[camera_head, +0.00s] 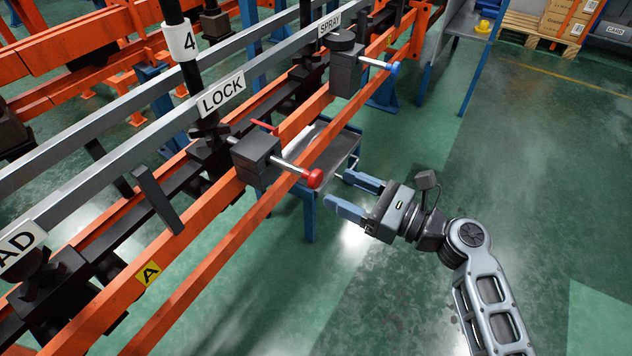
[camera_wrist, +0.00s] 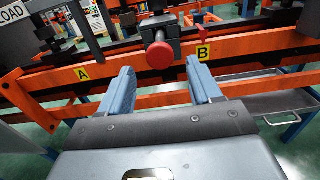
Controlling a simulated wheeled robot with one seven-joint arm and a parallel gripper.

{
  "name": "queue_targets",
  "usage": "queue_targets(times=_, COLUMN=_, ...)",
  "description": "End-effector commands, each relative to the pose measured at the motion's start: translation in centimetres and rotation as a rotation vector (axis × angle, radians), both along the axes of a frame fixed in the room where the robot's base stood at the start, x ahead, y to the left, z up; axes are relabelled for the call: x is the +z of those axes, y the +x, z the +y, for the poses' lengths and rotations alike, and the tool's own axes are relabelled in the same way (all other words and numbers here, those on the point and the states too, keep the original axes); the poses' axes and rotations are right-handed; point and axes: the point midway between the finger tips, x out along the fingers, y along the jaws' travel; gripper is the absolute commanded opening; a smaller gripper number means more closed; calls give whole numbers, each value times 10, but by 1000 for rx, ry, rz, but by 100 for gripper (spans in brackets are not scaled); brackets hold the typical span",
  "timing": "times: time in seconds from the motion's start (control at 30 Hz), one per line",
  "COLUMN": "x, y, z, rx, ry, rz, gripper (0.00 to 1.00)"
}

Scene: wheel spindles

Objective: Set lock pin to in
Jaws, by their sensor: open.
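The lock pin is a metal rod with a red knob (camera_head: 314,178), sticking out of a dark block (camera_head: 256,160) below the LOCK sign (camera_head: 221,95). In the wrist view the red knob (camera_wrist: 160,55) faces the camera, just beyond and between the fingertips. My gripper (camera_head: 343,189) is open and empty, to the right of the knob and apart from it in the head view. Its blue fingers (camera_wrist: 158,78) point toward the orange rail.
A second pin with a blue knob (camera_head: 392,67) sits below the SPRAY sign (camera_head: 330,23). Orange rails (camera_head: 205,235) run along the line beside the pin. A grey tray (camera_head: 330,150) stands below and behind my gripper. The green floor at right is clear.

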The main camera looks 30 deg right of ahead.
Motion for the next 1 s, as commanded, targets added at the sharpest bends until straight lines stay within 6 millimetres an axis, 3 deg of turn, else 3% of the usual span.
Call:
queue_targets(times=0.4, x=0, y=51, z=30, rx=1, ry=-4, rz=-1, gripper=63)
queue_targets(times=0.8, x=0, y=59, z=35, rx=-2, ry=-5, rz=-1, gripper=63)
queue_targets(times=1.0, x=0, y=59, z=35, rx=-1, ry=-5, rz=-1, gripper=46)
